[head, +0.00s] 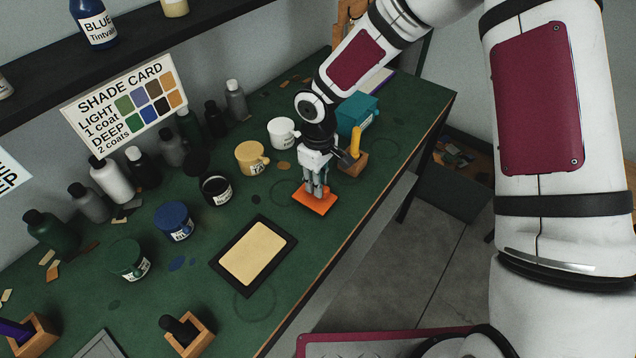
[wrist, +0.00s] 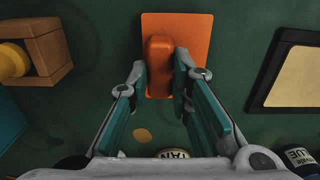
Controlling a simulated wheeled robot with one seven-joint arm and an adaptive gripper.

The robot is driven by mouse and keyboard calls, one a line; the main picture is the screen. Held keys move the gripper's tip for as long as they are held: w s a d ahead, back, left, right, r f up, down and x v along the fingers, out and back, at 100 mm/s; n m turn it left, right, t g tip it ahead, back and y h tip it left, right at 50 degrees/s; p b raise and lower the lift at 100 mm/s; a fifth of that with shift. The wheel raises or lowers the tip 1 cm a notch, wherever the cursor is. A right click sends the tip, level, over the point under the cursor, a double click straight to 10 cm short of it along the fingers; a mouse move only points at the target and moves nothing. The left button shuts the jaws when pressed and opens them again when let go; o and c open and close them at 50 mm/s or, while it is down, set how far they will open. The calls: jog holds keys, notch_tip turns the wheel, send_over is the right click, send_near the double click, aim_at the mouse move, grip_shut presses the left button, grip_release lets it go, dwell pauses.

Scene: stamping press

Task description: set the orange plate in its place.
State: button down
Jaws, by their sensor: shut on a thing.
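The orange plate (head: 316,204) is a flat square with a raised orange grip block on top. It is near the right edge of the green bench in the head view and at top centre in the wrist view (wrist: 197,32). My gripper (head: 317,186) points down over it, and its fingers (wrist: 168,80) are closed on the two sides of the block. The plate looks level and very near the bench top; I cannot tell whether it touches. A black-framed cream pad (head: 254,253) lies on the bench to its lower left, and shows at right in the wrist view (wrist: 303,78).
A wooden holder with a yellow handle (head: 355,145) and a teal box (head: 357,113) stand close behind my gripper. A black pot (head: 215,189), a tan pot (head: 250,157) and a blue pot (head: 174,222) stand left. Several bottles line the wall. Bare bench surrounds the pad's near side.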

jog(key=shift+r+p, duration=0.5)
jog(key=shift+r, duration=1.65)
